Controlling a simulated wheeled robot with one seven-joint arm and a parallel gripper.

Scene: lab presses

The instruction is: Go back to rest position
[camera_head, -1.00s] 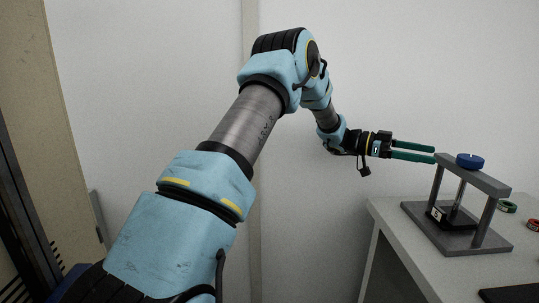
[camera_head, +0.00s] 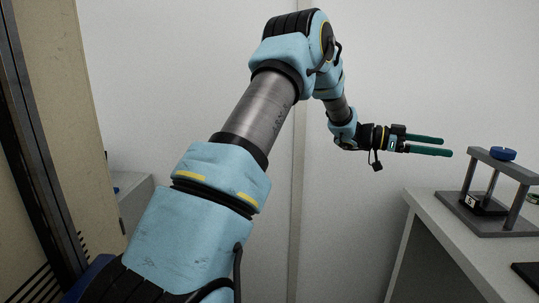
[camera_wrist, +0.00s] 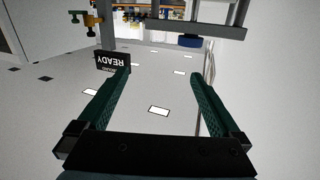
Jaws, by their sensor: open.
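My gripper (camera_head: 450,147) is at the end of my outstretched arm, in the air left of the lab press (camera_head: 504,169). Its two green fingers are apart with nothing between them; they also show in the wrist view (camera_wrist: 160,82). The press is a grey frame on a base with a blue knob (camera_head: 503,154) on top. It stands on a grey-white table (camera_head: 425,208), and a clear gap separates it from the fingertips. In the wrist view the press's bar (camera_wrist: 195,29) and the dark READY sign (camera_wrist: 112,61) show beyond the fingers.
A white wall (camera_head: 420,60) stands behind my arm. A beige panel with a dark frame (camera_head: 62,110) is at the left, with a grey cabinet (camera_head: 133,200) behind it. A black flat item (camera_head: 527,273) lies at the table's right front. The air around my gripper is clear.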

